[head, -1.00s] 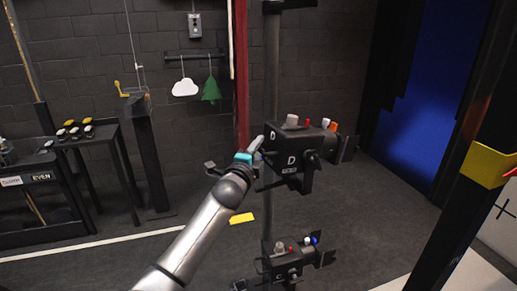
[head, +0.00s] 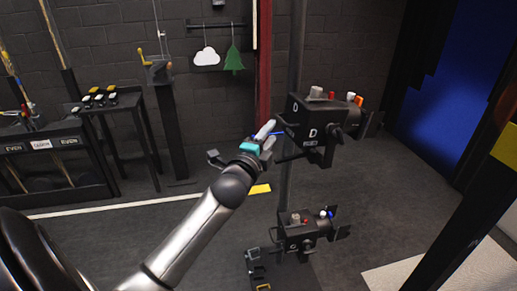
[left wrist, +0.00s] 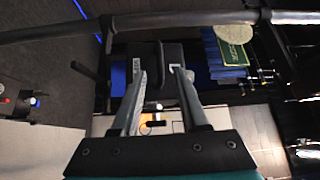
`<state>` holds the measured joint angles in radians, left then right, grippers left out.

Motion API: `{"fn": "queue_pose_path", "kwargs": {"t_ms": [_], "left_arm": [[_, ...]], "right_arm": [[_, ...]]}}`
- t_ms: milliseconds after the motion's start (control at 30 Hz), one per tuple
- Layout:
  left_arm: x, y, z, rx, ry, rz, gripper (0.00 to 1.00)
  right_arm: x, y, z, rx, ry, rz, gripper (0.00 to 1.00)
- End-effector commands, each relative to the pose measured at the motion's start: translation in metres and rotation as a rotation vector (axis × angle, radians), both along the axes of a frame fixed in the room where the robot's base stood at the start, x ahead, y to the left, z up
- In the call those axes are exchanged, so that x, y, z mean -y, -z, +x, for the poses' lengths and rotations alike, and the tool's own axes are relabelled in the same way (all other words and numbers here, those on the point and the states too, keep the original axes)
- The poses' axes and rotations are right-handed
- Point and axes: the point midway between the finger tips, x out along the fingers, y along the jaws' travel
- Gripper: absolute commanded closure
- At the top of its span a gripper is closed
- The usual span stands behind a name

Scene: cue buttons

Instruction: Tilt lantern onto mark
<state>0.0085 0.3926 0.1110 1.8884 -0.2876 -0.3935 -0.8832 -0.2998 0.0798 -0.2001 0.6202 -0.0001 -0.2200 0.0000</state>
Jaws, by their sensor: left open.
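A black lantern marked D (head: 318,130) is mounted on an upright pole (head: 296,50), with grey, red, white and orange knobs on top. A second black lantern (head: 303,232) hangs lower on the same pole. My left gripper (head: 270,134) is at the left side of the upper lantern, beside its rear handle bar. In the left wrist view the left gripper (left wrist: 161,78) has its fingers apart, with a dark box-shaped part (left wrist: 155,55) beyond and between the tips. Whether they touch it is unclear. My right gripper is not in view. I cannot make out the mark.
A rack with labels (head: 45,150) and a small table (head: 105,104) of switches stand at left. A cloud (head: 207,57) and a tree cutout (head: 234,60) hang on the wall. A dark post (head: 450,225) stands at right. Floor left of the pole is open.

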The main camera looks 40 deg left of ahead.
Motion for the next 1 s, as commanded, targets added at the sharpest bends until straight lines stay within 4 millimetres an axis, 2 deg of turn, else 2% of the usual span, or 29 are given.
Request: {"fn": "queue_pose_path", "kwargs": {"t_ms": [200, 433, 600, 1000], "left_arm": [[0.008, 0.002, -0.035, -0.003, 0.0, -0.001, 0.56], [0.014, 0.003, -0.059, -0.002, -0.001, -0.001, 0.56], [0.015, 0.002, -0.066, 0.0, -0.001, -0.001, 0.56], [0.015, 0.002, -0.067, 0.0, -0.001, -0.001, 0.56]], "right_arm": [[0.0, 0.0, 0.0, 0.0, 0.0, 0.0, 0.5], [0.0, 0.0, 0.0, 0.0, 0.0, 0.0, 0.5], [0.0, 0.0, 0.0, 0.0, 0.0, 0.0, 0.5], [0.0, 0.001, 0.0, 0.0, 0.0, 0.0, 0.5]]}}
